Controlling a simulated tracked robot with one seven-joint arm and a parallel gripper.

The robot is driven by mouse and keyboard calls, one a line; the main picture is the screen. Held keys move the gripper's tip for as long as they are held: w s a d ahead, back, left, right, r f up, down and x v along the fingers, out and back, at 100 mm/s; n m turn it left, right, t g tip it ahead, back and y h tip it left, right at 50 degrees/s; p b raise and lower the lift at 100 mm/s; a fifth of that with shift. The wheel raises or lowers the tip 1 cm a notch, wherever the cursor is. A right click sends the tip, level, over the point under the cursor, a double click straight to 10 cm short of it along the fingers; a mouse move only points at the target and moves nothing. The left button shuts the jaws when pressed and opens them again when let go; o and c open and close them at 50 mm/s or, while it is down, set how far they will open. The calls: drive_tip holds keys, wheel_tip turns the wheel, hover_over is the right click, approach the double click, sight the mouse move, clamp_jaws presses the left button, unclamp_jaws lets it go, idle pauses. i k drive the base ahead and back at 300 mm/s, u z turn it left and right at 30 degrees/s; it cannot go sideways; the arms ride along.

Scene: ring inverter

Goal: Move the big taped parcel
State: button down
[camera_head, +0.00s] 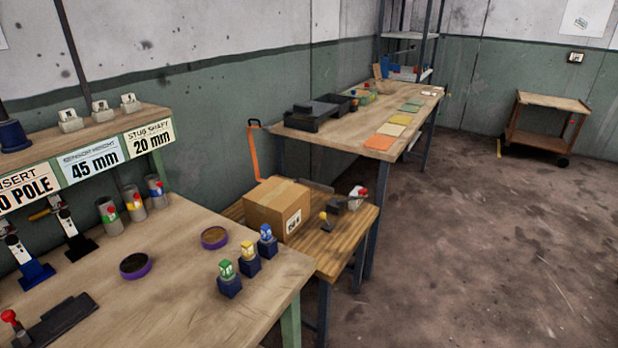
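The big taped parcel (277,207) is a brown cardboard box with a strip of tape along its top and a white label on its right face. It sits upright on a low wooden table (333,262) in the middle of the view, just beyond the near workbench. My gripper does not show in the camera_head view.
The near workbench (190,295) holds two purple-rimmed rings, several small blue-based pieces and a dark plate. A stamp-like tool and a red-and-grey device (357,197) stand right of the parcel. An orange-handled item (254,150) rises behind it. Floor (480,250) at right is clear.

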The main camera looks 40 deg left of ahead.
sight(283, 205)
drive_tip(key=z, duration=0.05)
drive_tip(key=i, duration=2.7)
drive_tip(key=u, duration=1.75)
drive_tip(key=i, duration=0.15)
drive_tip(key=u, duration=1.85)
drive_tip(key=i, duration=0.75)
drive_tip(key=u, duration=0.05)
